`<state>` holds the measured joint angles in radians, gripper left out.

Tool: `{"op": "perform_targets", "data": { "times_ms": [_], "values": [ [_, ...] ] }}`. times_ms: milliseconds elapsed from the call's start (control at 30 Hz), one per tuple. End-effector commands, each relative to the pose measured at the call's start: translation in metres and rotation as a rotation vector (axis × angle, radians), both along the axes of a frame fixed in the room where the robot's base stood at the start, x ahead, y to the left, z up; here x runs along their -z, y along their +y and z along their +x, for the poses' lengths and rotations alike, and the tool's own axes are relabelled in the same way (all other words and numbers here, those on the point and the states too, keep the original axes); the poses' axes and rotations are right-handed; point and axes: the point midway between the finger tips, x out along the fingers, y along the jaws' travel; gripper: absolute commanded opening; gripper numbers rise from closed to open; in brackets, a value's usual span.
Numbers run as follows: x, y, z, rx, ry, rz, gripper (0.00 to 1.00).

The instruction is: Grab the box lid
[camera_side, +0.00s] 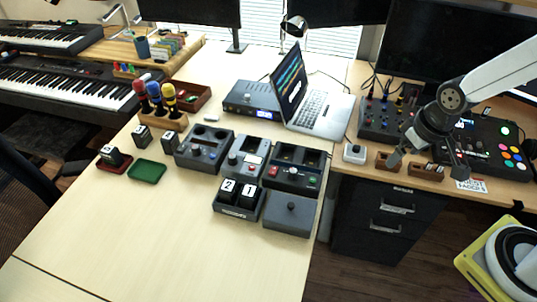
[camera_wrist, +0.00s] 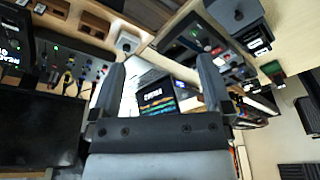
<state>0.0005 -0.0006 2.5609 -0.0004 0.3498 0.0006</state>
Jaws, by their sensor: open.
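The box lid (camera_side: 290,212) is a dark grey square plate with a small round knob on top. It lies flat on the pale table near its right edge, next to a dark box (camera_side: 238,203) holding blocks numbered 2 and 1. In the wrist view the lid (camera_wrist: 230,10) shows at the top, right of centre, partly cut off by the frame. My gripper (camera_side: 428,166) is open and empty, to the right of the lid and above it, over the side desk area. Its two fingers also show in the wrist view (camera_wrist: 160,66), with nothing between them.
Grey control units (camera_side: 246,160) stand behind the lid, with an open laptop (camera_side: 315,103) further back. Small wooden trays (camera_side: 388,162) and a mixer (camera_side: 388,115) are near my gripper. A green tray (camera_side: 147,172) lies left. The table front is clear.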

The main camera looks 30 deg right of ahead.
Motion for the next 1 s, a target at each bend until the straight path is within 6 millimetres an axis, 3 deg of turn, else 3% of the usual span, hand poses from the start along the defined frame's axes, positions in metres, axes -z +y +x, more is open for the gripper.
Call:
{"op": "perform_targets", "data": {
  "times_ms": [267, 367, 767, 1000],
  "values": [
    [0.000, 0.000, 0.000, -0.001, 0.000, 0.000, 1.00],
    [0.000, 0.000, 0.000, -0.001, 0.000, 0.000, 0.71],
    [0.000, 0.001, 0.002, 0.010, 0.001, 0.003, 0.71],
    [0.005, 0.011, 0.019, 0.119, 0.021, 0.035, 0.71]
  ]
}}
